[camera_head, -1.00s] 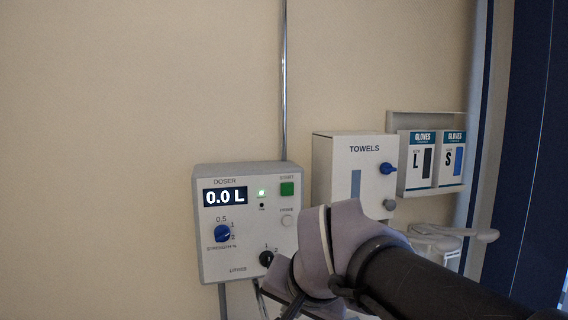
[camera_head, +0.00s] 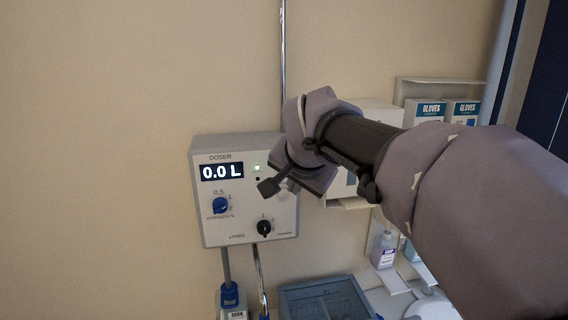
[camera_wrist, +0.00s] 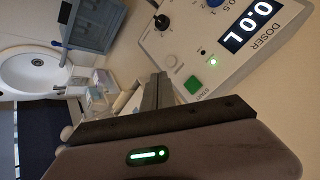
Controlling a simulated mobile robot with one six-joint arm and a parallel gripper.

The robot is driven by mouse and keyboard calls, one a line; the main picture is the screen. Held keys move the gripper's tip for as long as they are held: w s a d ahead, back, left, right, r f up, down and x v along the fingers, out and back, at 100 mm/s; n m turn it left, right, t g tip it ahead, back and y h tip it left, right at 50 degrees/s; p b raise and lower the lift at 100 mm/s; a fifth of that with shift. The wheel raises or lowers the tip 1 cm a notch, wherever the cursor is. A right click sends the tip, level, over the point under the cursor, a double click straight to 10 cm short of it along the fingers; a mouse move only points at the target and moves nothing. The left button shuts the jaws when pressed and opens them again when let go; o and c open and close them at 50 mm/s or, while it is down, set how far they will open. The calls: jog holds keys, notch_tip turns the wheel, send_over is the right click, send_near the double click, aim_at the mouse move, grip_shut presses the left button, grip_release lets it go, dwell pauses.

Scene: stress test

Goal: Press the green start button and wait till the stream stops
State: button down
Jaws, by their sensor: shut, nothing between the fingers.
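The white doser box (camera_head: 208,236) hangs on the wall, its display (camera_head: 221,171) reading 0.0 L and a small green lamp (camera_head: 257,168) lit. In the head view my gripper (camera_head: 268,188) is in front of the box's right side and hides the start button. In the wrist view the green start button (camera_wrist: 194,85) is visible on the panel, just right of my shut, empty gripper (camera_wrist: 158,78). I cannot tell whether the fingertips touch the panel. No stream is visible.
A blue strength knob (camera_head: 220,205) and a black knob (camera_head: 264,227) sit on the panel. The towel dispenser (camera_head: 340,197) is behind my arm. A bottle (camera_head: 384,250) and a grey-blue tray (camera_head: 300,292) are lower down. A white sink (camera_wrist: 28,68) shows in the wrist view.

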jog(key=w+a+p, duration=0.1)
jog(key=w+p, duration=0.3)
jog(key=w, duration=0.4)
jog(key=shift+w+a+p, duration=0.15)
jog(key=shift+a+p, duration=0.15)
jog(key=shift+p, duration=0.05)
dwell(1.6)
jog(key=shift+w+a, duration=0.1)
jog(key=shift+w, duration=0.35)
jog(key=shift+w+a+p, duration=0.1)
jog(key=shift+w+p, duration=0.3)
dwell(0.5)
jog(key=shift+s, duration=0.1)
jog(key=shift+s+d+b, duration=0.2)
jog(key=shift+s+b, duration=0.55)
jog(key=shift+b, duration=0.05)
